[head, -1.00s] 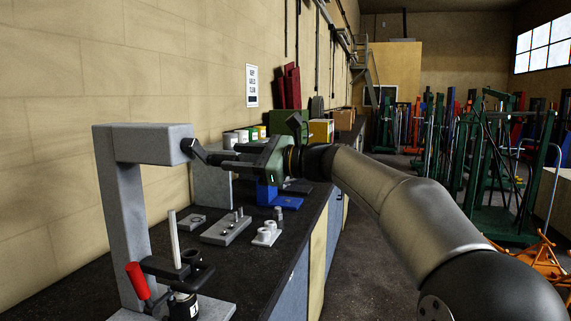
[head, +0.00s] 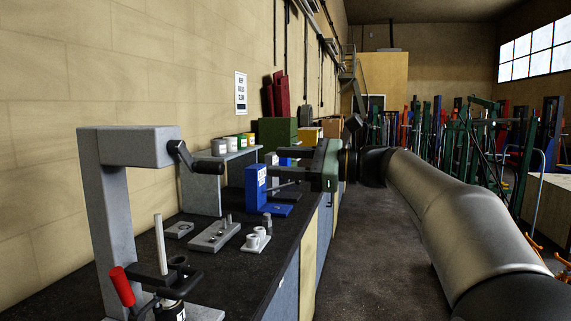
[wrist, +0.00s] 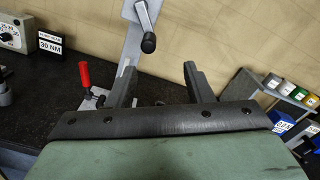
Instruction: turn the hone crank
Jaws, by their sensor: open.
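The hone stand (head: 105,210) is a grey column with a grey head (head: 140,146) reaching right over the bench. The crank (head: 181,155) is on the right end of that head. Its arm slants down to the right and its black handle (head: 207,167) points right, towards my gripper. My gripper (head: 281,165) is open and empty, right of the handle and clearly apart from it. In the wrist view the crank handle (wrist: 148,43) is seen nearly end-on, beyond and above the open fingers (wrist: 159,76). The far side of the crank is hidden.
A red-handled clamp (head: 122,287) and an upright pale rod (head: 160,249) are at the stand's base. A grey block with pins (head: 215,237), white fittings (head: 256,239) and a blue box (head: 256,188) are on the bench. A shelf with cans (head: 205,161) is behind. The aisle is clear.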

